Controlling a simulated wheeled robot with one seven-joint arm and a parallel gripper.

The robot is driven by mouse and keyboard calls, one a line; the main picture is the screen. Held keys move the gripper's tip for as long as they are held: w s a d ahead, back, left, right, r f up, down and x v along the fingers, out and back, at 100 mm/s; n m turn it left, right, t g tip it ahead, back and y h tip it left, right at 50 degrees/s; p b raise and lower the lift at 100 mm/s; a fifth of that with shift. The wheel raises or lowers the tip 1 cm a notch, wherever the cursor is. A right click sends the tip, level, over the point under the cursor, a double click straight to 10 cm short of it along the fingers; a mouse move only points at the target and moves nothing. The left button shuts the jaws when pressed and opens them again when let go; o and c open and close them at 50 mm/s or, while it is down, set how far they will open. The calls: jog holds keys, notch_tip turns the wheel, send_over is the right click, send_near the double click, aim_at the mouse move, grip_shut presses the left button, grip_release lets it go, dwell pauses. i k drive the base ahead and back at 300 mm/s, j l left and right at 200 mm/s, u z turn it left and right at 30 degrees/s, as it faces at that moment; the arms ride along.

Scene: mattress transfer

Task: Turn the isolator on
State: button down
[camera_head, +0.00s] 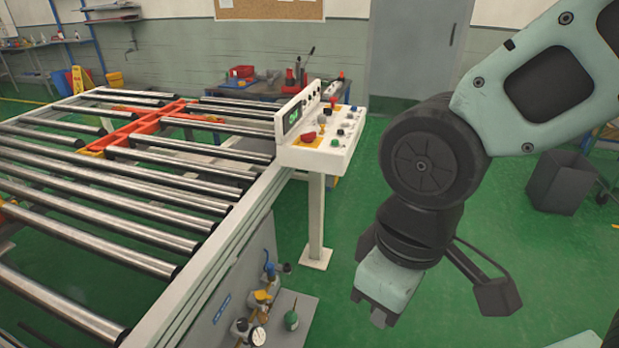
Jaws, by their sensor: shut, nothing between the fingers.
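No part is clearly marked as the isolator at this size. The white control box (318,158) stands on a post beside the roller conveyor (120,190). Lower down on the conveyor's side are a blue valve-like part (269,268), a yellow part (262,295) and a round gauge (258,335). My gripper (380,318) is shut and empty, pointing down over the green floor, right of the box's post and touching nothing.
An orange frame (135,128) lies across the rollers. A bench (260,88) with red tools stands behind the control box. A dark bin (562,182) is at the right. Green floor is clear between the post and my arm.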

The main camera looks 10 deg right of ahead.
aim_at(308, 138)
jog(key=i+l, duration=0.4)
jog(key=l, duration=0.15)
jog(key=i+l+u, duration=0.1)
jog(key=u, duration=0.35)
jog(key=i+l+u, duration=0.15)
jog(key=u, duration=0.35)
jog(key=i+l+u, duration=0.1)
jog(key=u, duration=0.35)
jog(key=i+l+u, duration=0.15)
jog(key=l, duration=0.45)
jog(key=l+u, duration=0.15)
jog(key=l, duration=0.45)
jog(key=i+l+u, duration=0.15)
jog(key=l, duration=0.45)
